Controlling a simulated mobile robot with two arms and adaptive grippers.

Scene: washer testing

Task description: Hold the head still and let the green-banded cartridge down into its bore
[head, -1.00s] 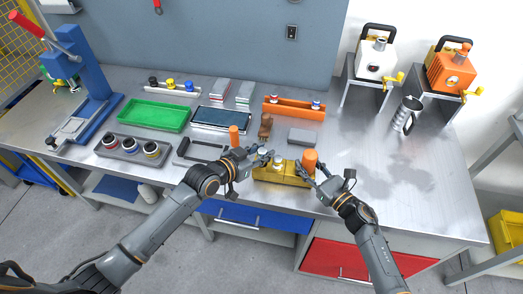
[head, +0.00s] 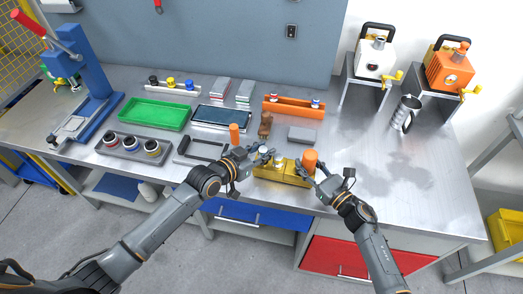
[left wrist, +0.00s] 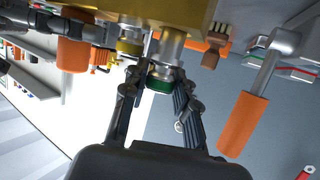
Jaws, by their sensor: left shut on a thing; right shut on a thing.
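The yellow head (head: 283,175) sits on the front of the bench, with an orange cylinder (head: 310,158) standing at its right end. My left gripper (head: 267,155) is shut on the green-banded cartridge, over the back left of the head. In the left wrist view the cartridge's green band (left wrist: 160,86) shows between the fingers (left wrist: 158,92). Its silver shank (left wrist: 170,46) meets the yellow head there; how deep it sits in the bore is hidden. A yellow-banded cartridge (left wrist: 130,45) is beside it. My right gripper (head: 308,173) is shut on the head's right end, though the contact is small in view.
A wooden-handled brush (head: 265,125), a grey block (head: 302,135) and an orange rack (head: 294,108) lie behind the head. A black frame tool (head: 203,149) and an orange-handled tool (head: 234,135) lie to the left. The bench right of my right gripper is mostly clear.

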